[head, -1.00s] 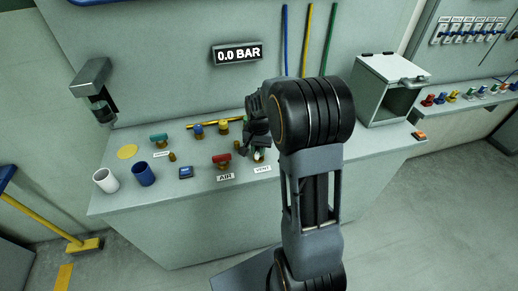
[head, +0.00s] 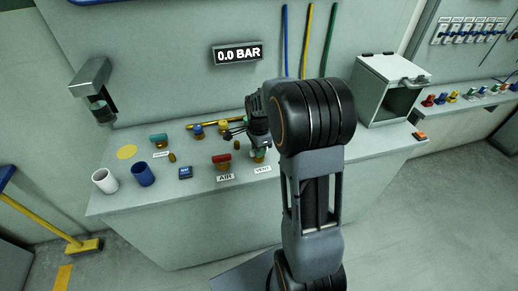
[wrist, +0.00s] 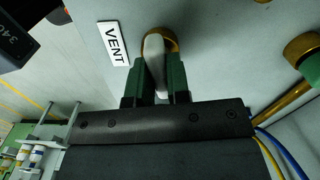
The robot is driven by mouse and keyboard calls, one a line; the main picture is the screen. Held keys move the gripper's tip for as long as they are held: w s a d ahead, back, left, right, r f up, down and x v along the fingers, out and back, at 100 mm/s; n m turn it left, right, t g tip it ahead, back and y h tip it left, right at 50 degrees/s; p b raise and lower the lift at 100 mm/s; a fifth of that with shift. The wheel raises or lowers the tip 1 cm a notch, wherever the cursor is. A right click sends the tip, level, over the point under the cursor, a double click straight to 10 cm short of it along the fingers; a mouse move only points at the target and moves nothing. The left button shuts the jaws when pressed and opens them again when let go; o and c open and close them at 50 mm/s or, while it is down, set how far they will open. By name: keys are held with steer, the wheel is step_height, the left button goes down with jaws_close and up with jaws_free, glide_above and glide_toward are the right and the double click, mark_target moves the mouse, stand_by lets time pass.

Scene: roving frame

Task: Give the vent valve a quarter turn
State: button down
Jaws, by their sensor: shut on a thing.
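The vent valve is at the front right of the bench, behind the VENT label (head: 262,170). Its brass base (head: 259,158) shows there, while my arm and gripper hide most of the rest. In the wrist view the valve's white handle (wrist: 154,52) stands in front of a round brass body, beside the VENT label (wrist: 113,43). My gripper (wrist: 159,75) has its two green fingers on either side of the white handle, shut on it. In the head view my gripper (head: 257,142) is over the valve, its fingertips mostly hidden.
The red AIR valve (head: 222,161) stands close on the left. Blue, yellow and teal valves and a yellow pipe sit behind and left. White (head: 105,181) and blue (head: 143,174) cups stand at the left. An open box (head: 393,88) is at the right. The display (head: 237,53) reads 0.0 BAR.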

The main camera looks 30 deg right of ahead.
steer(key=shift+m, duration=1.1)
steer(key=c, duration=1.1)
jaws_free()
step_height(320, 180, up, 14)
steer(key=shift+f, duration=0.1)
